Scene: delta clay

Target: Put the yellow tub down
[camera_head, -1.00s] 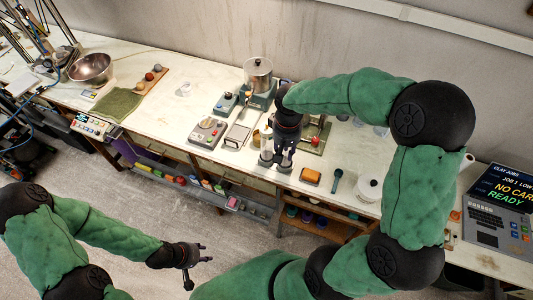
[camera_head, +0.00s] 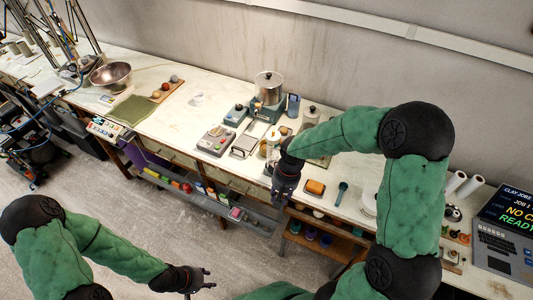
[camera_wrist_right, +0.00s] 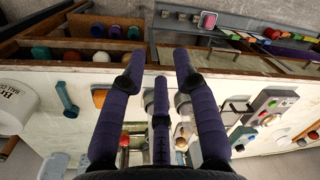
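I cannot pick out a yellow tub for certain in either view now. A pale jar-like thing with a yellowish top (camera_head: 272,139) stands on the bench just behind my right gripper (camera_head: 283,196), partly hidden by the wrist. My right gripper points down at the bench's front edge. Several round tubs, teal, purple, white and brown, sit in the wooden shelf below the bench, including a purple one (camera_head: 310,233). My left gripper (camera_head: 208,277) is open and empty over the floor, low in the head view.
An orange block (camera_head: 315,187) and a teal tool (camera_head: 341,193) lie on the bench right of my right gripper. A scale (camera_head: 215,141) and a metal-pot machine (camera_head: 268,90) stand left and behind. The bench (camera_head: 180,115) has bare room left of the scale.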

